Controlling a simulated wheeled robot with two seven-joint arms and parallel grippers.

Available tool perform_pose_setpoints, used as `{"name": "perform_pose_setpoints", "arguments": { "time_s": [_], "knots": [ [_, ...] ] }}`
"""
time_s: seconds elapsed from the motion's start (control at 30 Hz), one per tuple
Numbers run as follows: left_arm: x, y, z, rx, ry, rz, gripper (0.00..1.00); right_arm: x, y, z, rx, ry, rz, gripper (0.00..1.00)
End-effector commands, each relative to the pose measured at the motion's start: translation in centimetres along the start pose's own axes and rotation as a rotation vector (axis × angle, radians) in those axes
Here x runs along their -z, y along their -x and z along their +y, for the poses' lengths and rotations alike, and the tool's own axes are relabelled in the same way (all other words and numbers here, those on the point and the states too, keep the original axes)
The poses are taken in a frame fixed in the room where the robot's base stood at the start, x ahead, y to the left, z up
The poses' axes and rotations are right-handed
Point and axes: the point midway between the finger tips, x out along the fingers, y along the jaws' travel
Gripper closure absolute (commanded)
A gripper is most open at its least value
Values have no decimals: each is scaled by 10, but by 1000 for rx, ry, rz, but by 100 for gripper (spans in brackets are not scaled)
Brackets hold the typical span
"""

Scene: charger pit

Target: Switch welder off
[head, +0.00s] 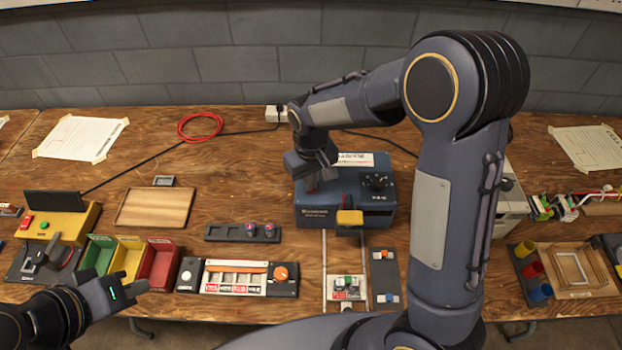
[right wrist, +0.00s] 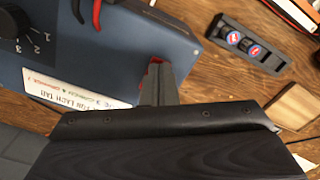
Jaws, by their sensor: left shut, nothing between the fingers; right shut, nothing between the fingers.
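The welder (head: 312,217) is a dark blue box with a black dial (head: 377,182) on its right side; the dial and its numbers also show at the left of the right wrist view (right wrist: 12,22). My right gripper (head: 311,182) is shut and empty, at the left part of the welder's top. In the right wrist view its fingertips (right wrist: 157,76) are at a small red part (right wrist: 155,61) near the box's edge. The fingers partly hide this red part, and I cannot tell its position or whether they touch it. My left gripper (head: 134,289) is shut and empty at the lower left.
A yellow-handled clamp (head: 350,217) is at the welder's front. A black strip with round buttons (head: 243,232) lies left of the welder. Coloured bins (head: 130,258) and a wooden board (head: 155,207) are further left. A red cable coil (head: 200,127) lies behind.

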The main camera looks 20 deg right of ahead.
Motion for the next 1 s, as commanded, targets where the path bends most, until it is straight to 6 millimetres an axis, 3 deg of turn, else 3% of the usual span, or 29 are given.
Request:
{"name": "perform_pose_setpoints", "arguments": {
  "time_s": [0.63, 1.0],
  "knots": [
    [17, 34, 16, 0, 0, 0, 100, 0, 53, 0, 0, 0, 1, 100],
    [18, 36, 16, 0, 0, 0, 100, 0, 57, 0, 0, 0, 0, 100]
  ]
}}
